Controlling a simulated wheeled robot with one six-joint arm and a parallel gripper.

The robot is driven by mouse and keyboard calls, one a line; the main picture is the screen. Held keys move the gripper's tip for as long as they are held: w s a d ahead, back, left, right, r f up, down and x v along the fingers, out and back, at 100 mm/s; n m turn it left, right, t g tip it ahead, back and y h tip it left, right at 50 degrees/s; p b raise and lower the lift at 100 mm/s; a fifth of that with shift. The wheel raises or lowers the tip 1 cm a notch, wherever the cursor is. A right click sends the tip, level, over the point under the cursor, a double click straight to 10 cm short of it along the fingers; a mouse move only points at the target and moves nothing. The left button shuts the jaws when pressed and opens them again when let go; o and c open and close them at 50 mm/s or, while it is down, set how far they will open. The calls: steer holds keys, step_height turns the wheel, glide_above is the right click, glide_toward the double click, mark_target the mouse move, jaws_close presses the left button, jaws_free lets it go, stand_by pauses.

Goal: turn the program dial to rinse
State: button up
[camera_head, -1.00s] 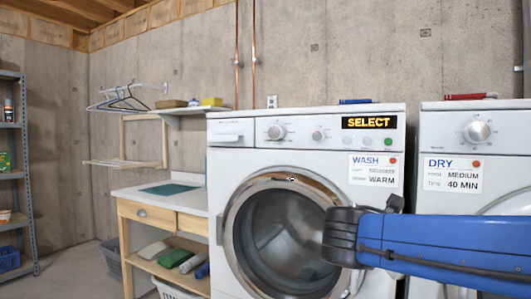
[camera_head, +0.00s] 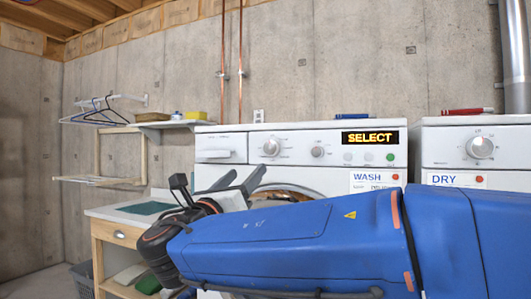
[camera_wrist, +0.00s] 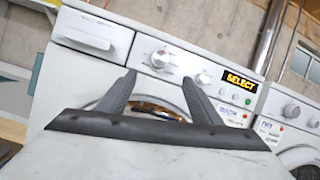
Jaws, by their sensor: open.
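The washing machine's front panel (camera_head: 230,133) carries a larger round dial (camera_head: 271,147) and a smaller knob (camera_head: 317,151). I cannot read their markings. The lit display (camera_head: 370,138) reads SELECT. In the wrist view the larger dial (camera_wrist: 160,58) shows just beyond the gap between my fingers, and the smaller knob (camera_wrist: 203,78) is to its right, near the right fingertip. My gripper (camera_head: 215,184) is open and empty, in front of the washer below the panel. It also shows in the wrist view (camera_wrist: 158,77), apart from both knobs.
The detergent drawer (camera_head: 220,147) is left of the larger dial; a green button (camera_head: 390,157) is below the display. The dryer (camera_head: 478,150) stands right of the washer, the wooden workbench (camera_head: 112,232) left. My arm covers most of the washer door.

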mark_target(269, 148)
steer(key=x, duration=1.5)
steer(key=shift+w+d+r, duration=0.15)
steer(key=shift+w+d, duration=0.05)
steer(key=shift+w, duration=0.15)
steer(key=c, duration=1.1)
